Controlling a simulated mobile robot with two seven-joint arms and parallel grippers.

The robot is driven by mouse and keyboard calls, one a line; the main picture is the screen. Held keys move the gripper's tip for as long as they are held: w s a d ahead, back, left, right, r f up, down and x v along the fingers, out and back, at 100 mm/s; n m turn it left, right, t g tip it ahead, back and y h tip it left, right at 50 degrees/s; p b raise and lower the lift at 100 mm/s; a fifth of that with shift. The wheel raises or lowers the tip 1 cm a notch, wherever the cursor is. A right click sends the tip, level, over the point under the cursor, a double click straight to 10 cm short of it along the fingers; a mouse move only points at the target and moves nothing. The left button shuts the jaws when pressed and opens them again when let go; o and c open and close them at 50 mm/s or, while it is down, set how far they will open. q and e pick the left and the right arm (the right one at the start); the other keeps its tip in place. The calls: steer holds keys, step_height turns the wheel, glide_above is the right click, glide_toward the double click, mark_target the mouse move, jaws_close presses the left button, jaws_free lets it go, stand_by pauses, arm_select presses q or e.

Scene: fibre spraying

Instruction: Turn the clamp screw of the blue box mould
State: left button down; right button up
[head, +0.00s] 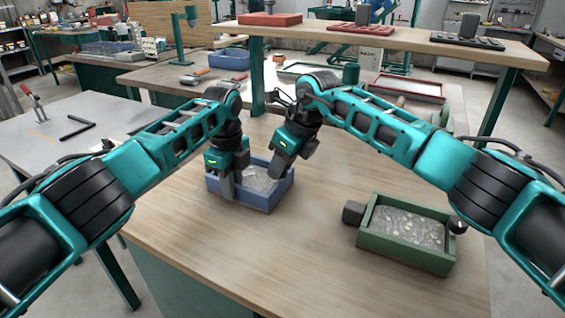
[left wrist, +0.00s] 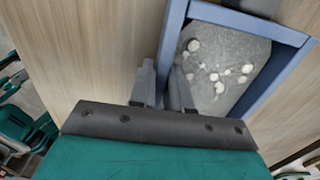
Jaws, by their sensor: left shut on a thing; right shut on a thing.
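The blue box mould (head: 262,204) stands on the wooden table in the head view, filled with grey mix with pale lumps. It also shows in the left wrist view (left wrist: 290,32). My left gripper (head: 228,188) points down at the mould's left side. In the left wrist view its fingers (left wrist: 165,90) are shut with the mould's wall between them. My right gripper (head: 278,172) comes down tilted at the mould's far side and is shut there. Which part of the mould it grips is hidden. I cannot make out the clamp screw in either view.
A green box mould (head: 405,252) with similar mix and dark knobs at its ends stands at the right of the table (head: 310,270). The table between the moulds is clear. A raised shelf (head: 380,38) with trays stands behind. A grey table (head: 55,135) is at left.

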steer(key=m+h, duration=0.1)
steer(key=m, duration=0.2)
steer(key=m+t+h, duration=0.1)
steer(key=m, duration=0.3)
steer(key=shift+s+a+t, duration=0.1)
steer(key=shift+a+t, duration=0.1)
steer(key=shift+t, duration=0.1)
steer(key=m+h, duration=0.1)
steer(key=m, duration=0.2)
steer(key=shift+m+h, duration=0.4)
steer(key=shift+a+m+h, duration=0.1)
steer(key=shift+m+h, duration=0.5)
steer(key=shift+m, duration=1.1)
steer(key=o, duration=1)
steer(key=shift+o, duration=0.2)
steer(key=v, duration=1.2)
steer(key=shift+a, duration=0.15)
